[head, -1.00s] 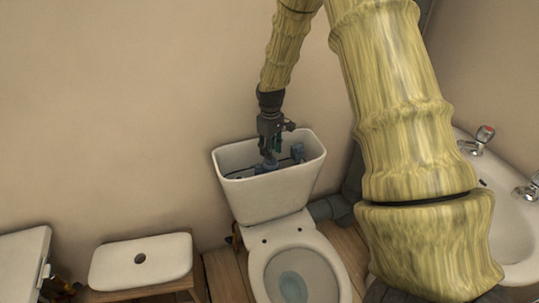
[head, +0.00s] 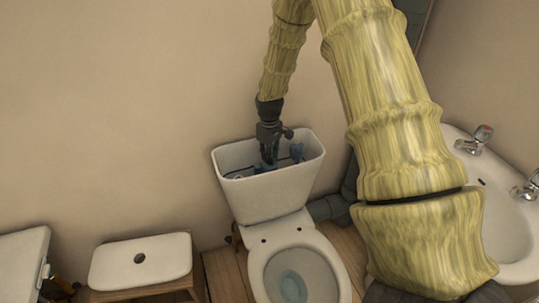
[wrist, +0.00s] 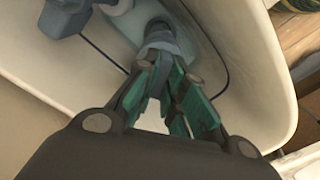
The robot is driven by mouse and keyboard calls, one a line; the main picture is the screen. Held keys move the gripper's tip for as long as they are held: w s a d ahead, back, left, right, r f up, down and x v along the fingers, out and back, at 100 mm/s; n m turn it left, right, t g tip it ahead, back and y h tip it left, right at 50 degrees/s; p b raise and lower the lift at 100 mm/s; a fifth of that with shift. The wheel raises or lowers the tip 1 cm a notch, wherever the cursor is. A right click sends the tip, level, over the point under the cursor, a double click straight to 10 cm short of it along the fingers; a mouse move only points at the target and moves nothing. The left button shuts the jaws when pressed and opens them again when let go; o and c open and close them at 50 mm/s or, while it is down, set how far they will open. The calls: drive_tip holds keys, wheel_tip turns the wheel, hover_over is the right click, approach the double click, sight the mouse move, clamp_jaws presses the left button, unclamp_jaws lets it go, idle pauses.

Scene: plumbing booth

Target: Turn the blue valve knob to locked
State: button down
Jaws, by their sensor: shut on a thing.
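The toilet tank (head: 262,203) stands open against the wall, with blue-grey fittings inside it. In the wrist view, the grey-blue knob (wrist: 164,40) sits inside the tank between my fingertips. My gripper (head: 269,157) reaches down into the tank from above; in the wrist view its green-padded fingers (wrist: 166,70) are shut on the knob. The fingers hide part of the knob, and I cannot read any locked mark on it. Another blue-grey fitting (head: 297,152) stands at the tank's right side.
The tank's rim (wrist: 262,62) closely surrounds my fingers. A thin dark cable (wrist: 105,55) runs inside. The wall behind is bare.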

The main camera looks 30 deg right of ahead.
drive_tip(key=shift+r, duration=0.1)
drive_tip(key=m+p, duration=0.2)
drive_tip(key=shift+m, duration=0.4)
drive_tip(key=shift+m+p, duration=1)
drive_tip(key=shift+m, duration=0.6)
drive_tip(key=c, duration=1.5)
unclamp_jaws()
wheel_tip(320, 180, up, 12)
